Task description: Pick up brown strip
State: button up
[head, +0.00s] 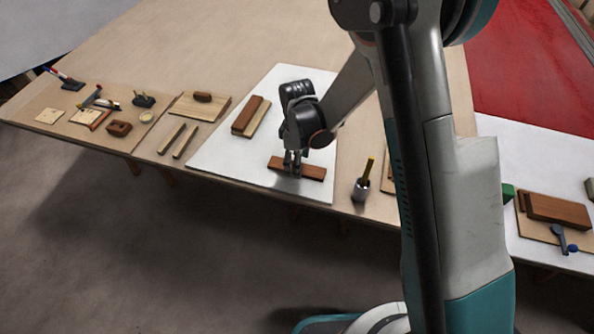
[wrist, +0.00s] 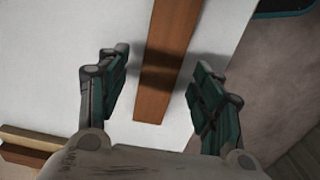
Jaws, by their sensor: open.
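The brown strip (head: 311,171) lies flat on a white sheet (head: 222,157) on the bench, close to the sheet's front edge. In the wrist view the strip (wrist: 166,60) runs from the top edge down to the middle, between my gripper's fingers. My gripper (head: 292,168) is above the strip in the head view and hides part of it. In the wrist view my gripper (wrist: 158,88) is open, with one finger on each side of the strip and a visible gap on both sides. Nothing is held.
Brown and pale blocks (head: 250,117) lie on the sheet behind. A metal cup (head: 361,190) with a yellow stick stands to the right. Two pale sticks (head: 178,140) and several small tools are at left. A wooden block (head: 557,209) lies far right.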

jog(key=shift+f, duration=0.9)
jog(key=c, duration=1.2)
jog(key=shift+r, duration=0.1)
